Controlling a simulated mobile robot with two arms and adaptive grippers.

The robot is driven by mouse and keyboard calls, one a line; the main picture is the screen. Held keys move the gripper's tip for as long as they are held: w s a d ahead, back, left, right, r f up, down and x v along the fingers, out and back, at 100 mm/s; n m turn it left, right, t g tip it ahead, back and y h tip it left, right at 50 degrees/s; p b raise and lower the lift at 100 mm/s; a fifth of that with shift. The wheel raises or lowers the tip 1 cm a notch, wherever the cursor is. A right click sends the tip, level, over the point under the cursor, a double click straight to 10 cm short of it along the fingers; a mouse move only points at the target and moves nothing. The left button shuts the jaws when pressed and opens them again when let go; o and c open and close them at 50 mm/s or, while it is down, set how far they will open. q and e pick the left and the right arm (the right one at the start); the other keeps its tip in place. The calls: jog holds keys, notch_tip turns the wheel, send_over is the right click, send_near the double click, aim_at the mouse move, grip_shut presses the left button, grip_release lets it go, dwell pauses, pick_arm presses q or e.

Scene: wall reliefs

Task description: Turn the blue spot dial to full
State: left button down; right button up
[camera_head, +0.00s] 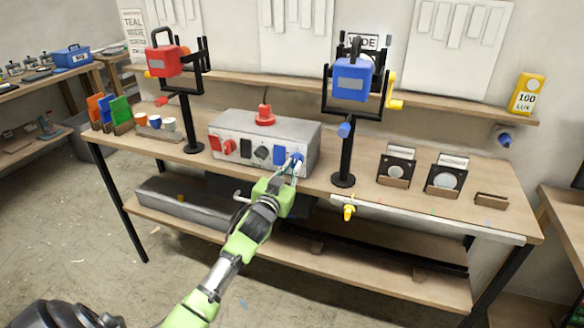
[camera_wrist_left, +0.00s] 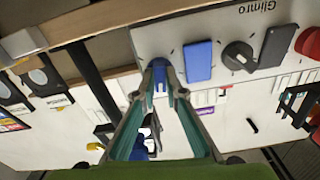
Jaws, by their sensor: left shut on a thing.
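The grey control box (camera_head: 262,132) stands on the workbench, its front carrying red, black and blue plates and dials. The blue spot dial (camera_head: 297,158) is at the right end of that front, beside a blue plate (camera_head: 279,155). My left gripper (camera_head: 291,167) reaches it from the front and is shut on it. In the left wrist view the fingertips (camera_wrist_left: 161,76) pinch the blue dial (camera_wrist_left: 158,63), with the blue plate (camera_wrist_left: 198,60) and a dark dial (camera_wrist_left: 238,57) beside it. The fingers partly cover the dial, so its pointer setting cannot be read. My right gripper is not in view.
A red emergency-style button (camera_head: 265,115) sits on top of the box. A blue lamp (camera_head: 353,80) on a black stand rises right of the box, a red lamp (camera_head: 166,60) behind left. A yellow-handled knob (camera_head: 348,212) sticks out at the bench's front edge.

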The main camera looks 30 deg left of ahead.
pick_arm(q)
jog(key=m+p, duration=0.1)
jog(key=m, duration=0.9)
jog(key=shift+r, duration=0.1)
jog(key=m, duration=0.3)
jog(key=shift+m+p, duration=0.4)
jog(key=m, duration=0.6)
jog(key=shift+p, duration=0.4)
jog(key=m+p, duration=0.1)
jog(key=m, duration=0.4)
jog(key=shift+m, duration=0.4)
jog(key=c, duration=2.1)
grip_release()
jog(key=shift+s, duration=0.1)
